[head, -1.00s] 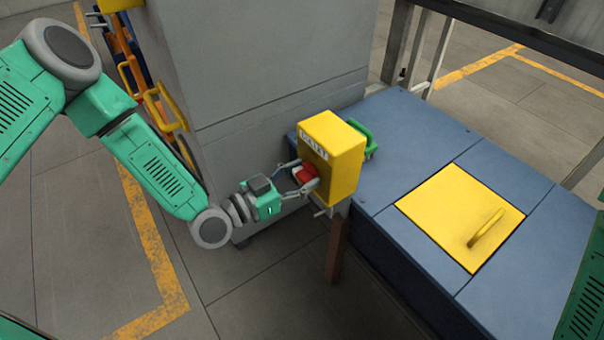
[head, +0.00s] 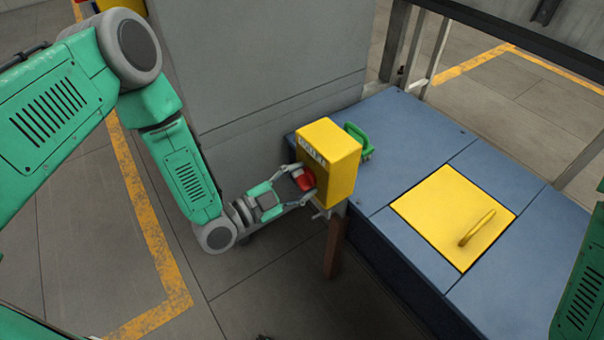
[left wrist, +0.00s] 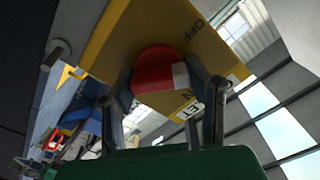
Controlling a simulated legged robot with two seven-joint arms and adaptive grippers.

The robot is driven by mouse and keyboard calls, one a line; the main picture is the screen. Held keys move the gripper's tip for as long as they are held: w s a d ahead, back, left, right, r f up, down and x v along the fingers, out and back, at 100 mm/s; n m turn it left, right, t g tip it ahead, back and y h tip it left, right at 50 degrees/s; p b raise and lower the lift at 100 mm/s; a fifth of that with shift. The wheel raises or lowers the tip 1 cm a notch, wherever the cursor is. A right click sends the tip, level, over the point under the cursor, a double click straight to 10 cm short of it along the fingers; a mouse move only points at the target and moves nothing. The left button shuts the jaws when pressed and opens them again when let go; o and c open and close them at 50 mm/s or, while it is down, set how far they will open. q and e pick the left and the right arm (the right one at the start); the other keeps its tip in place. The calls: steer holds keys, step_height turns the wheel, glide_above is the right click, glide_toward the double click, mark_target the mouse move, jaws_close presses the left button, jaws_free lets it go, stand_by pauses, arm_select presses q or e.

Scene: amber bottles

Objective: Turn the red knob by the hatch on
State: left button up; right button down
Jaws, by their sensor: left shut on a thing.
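The red knob (head: 304,181) sits on the left face of a yellow box (head: 332,160) on a brown post. My left gripper (head: 300,184) is shut on the knob, with a finger on either side of it. In the left wrist view the red knob (left wrist: 158,75) with its white mark is between the two fingers. The word OFF shows on the box at the upper right, and another label near the right finger is partly hidden. The yellow hatch (head: 425,214) with a handle lies closed in the blue platform. My right gripper is not in view.
The blue platform (head: 490,165) spreads to the right of the box. A green handle (head: 359,139) stands just behind the box. A grey cabinet (head: 260,60) rises behind my left arm. The floor at the lower left is open.

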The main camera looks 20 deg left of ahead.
arm_select(q)
steer(key=m+p, duration=0.1)
steer(key=m, duration=0.2)
steer(key=m+p, duration=0.1)
steer(key=m, duration=0.1)
steer(key=shift+s+d+r+m+p, duration=0.1)
steer(key=shift+d+m+p, duration=0.05)
steer(key=shift+m+p, duration=0.2)
steer(key=m, duration=0.1)
steer(key=m+p, duration=0.1)
steer(key=m, duration=0.2)
steer(key=shift+s+f, duration=0.1)
steer(key=shift+f, duration=0.15)
steer(key=shift+m+p, duration=0.3)
steer(key=shift+m, duration=0.05)
steer(key=shift+s+f, duration=0.1)
steer(key=shift+f, duration=0.1)
steer(key=o, duration=1.2)
steer(key=shift+c, duration=0.2)
steer(key=shift+r, duration=0.1)
steer(key=v, duration=1.2)
